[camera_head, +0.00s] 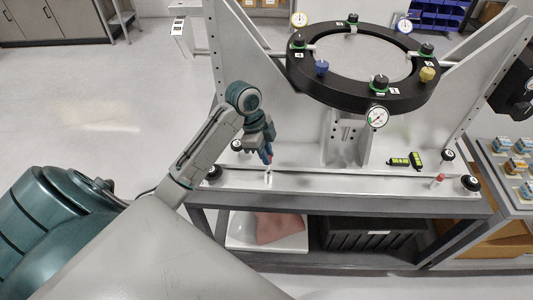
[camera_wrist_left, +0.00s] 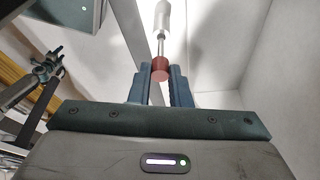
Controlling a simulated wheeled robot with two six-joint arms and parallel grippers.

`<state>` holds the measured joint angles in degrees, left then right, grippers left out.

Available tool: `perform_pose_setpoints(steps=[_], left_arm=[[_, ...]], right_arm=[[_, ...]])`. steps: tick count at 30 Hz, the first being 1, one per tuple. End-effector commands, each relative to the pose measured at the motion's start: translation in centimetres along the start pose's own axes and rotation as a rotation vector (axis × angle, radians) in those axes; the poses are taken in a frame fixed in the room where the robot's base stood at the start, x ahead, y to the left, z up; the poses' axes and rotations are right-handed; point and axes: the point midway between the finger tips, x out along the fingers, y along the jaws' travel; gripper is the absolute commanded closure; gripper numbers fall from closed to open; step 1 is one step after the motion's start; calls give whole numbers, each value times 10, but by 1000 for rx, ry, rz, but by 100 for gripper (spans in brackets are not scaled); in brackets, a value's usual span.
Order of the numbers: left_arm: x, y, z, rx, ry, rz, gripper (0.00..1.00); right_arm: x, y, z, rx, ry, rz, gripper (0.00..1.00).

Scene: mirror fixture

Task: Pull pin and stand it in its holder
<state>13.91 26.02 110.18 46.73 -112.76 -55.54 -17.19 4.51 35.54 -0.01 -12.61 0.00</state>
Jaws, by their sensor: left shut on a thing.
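My left gripper (camera_head: 267,157) is low over the front left part of the light grey fixture base. In the left wrist view its two fingers (camera_wrist_left: 160,85) are shut on the red knob of a pin (camera_wrist_left: 160,70). A thin metal shaft runs from the knob to a white cylinder (camera_wrist_left: 163,18); whether the shaft is inside it cannot be told. In the head view the fingers mostly hide this pin. A second red-topped pin (camera_head: 438,181) stands at the front right of the base. Which part is the holder is unclear.
A black ring (camera_head: 345,98) with gauges and coloured knobs stands above the base between tall grey side plates. Black round knobs (camera_head: 470,183) sit at the base's corners. A yellow-and-black device (camera_head: 398,162) lies right of centre. A parts tray (camera_head: 515,205) is at right.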

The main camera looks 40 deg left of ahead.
Motion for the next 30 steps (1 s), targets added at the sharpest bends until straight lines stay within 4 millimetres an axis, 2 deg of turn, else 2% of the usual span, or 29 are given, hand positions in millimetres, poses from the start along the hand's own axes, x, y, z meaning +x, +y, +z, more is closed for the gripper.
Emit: perform_pose_setpoints(steps=[30], left_arm=[[0,0,-1,0,0,0,100]], right_arm=[[-8,2,0,-1,0,2,48]])
